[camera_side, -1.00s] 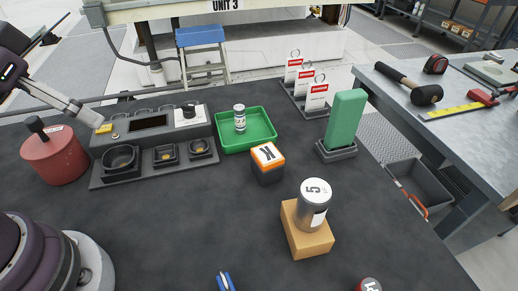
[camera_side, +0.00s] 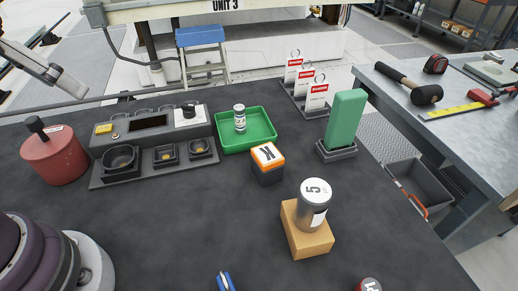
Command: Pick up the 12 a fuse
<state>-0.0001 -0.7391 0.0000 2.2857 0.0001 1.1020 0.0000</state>
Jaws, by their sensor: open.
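A small pale cylinder with a dark printed band (camera_side: 239,118) stands upright in the green tray (camera_side: 262,142). It looks like a fuse, but its rating is too small to read. A larger silver cylinder marked 5 (camera_side: 313,207) stands on a tan block (camera_side: 307,242). A red-and-dark round top with a white mark (camera_side: 370,285) is cut off at the bottom edge. The grey end of my gripper (camera_side: 62,80) is at the far upper left, above the table's back edge, apart from the tray and empty as far as it shows. Part of it is out of frame.
A grey panel with sockets (camera_side: 152,178) and a red pot-like canister (camera_side: 54,156) stand left of the tray. Red-white tags (camera_side: 317,95) are behind. The front middle of the mat is mostly clear.

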